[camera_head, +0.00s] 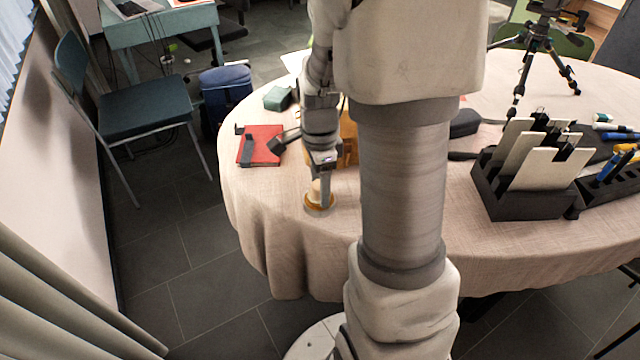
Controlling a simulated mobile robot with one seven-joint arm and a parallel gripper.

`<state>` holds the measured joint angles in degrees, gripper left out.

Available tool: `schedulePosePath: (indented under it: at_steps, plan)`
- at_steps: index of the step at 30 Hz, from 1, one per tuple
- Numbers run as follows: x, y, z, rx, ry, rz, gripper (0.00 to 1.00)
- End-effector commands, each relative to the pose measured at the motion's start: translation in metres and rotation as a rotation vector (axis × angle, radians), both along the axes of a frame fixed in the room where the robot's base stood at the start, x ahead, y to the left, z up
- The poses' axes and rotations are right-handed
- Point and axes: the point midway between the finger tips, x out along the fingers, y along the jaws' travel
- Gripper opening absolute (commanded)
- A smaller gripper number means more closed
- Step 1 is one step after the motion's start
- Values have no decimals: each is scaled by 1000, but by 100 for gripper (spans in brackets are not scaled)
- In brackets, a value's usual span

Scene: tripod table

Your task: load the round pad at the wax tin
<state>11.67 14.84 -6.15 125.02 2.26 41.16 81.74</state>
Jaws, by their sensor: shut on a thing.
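My gripper (321,185) points down near the front left edge of the table, shut on a small pale thing (315,189) that looks like the round pad's body. Directly below it is a round golden tin (319,208), which looks like the wax tin, on the tablecloth. The pad's lower end is at or inside the tin's rim. I cannot tell whether it touches the wax. A finger hides part of the pad and tin.
A red book (262,146) with a dark item on it and a green block (278,98) lie further back left. An orange-yellow object (348,140) stands behind my arm. A black rack (520,198) with pale panels and a tripod (540,50) are at right. My arm hides the table's middle.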

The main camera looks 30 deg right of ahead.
Motion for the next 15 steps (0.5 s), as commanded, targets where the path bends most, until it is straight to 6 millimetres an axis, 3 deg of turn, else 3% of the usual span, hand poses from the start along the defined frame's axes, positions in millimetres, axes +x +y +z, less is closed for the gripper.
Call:
schedulePosePath:
  at_steps: [15]
  plan:
    - [-1, 0, 5, 1, 4, 0, 19]
